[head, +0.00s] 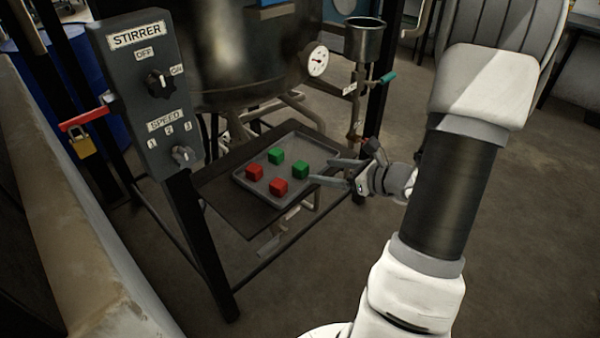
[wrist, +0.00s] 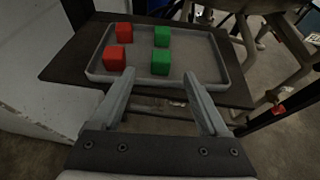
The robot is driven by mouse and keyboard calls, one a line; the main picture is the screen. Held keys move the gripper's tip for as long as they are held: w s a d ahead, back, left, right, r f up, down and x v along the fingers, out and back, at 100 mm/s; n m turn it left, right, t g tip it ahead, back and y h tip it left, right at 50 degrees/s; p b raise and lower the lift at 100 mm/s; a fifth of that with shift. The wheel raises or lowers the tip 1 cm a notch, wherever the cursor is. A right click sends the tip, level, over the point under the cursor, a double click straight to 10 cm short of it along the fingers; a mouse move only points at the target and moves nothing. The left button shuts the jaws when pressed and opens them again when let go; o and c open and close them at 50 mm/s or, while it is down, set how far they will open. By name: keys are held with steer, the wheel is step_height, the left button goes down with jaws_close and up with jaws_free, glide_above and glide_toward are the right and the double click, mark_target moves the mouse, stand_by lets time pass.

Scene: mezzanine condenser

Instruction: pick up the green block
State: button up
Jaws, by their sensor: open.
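Two green blocks lie on a grey tray (head: 243,179). One green block (head: 276,156) is toward the back left, the other green block (head: 300,170) is nearer my gripper. In the wrist view they show as a far green block (wrist: 162,37) and a near green block (wrist: 161,62). My gripper (head: 322,171) is open and empty at the tray's right side. In the wrist view its fingers (wrist: 158,80) point toward the tray, one on each side of the near green block's line. I cannot tell the exact gap to the block.
Two red blocks (head: 254,172) (head: 278,187) share the tray, beside the green ones. The tray sits on a dark shelf (head: 215,188) within a frame with dark posts (head: 210,250). A tank (head: 240,60), gauge (head: 318,61) and funnel (head: 364,42) stand above and behind.

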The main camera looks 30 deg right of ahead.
mark_target(306, 167)
steer(key=x, duration=0.4)
steer(key=shift+w+a+b, duration=0.1)
steer(key=shift+w+b, duration=0.05)
steer(key=shift+b, duration=0.15)
steer(key=b+x, duration=0.1)
steer(key=x, duration=0.4)
steer(key=shift+w+f, duration=0.1)
steer(key=shift+f, duration=0.1)
jaws_close()
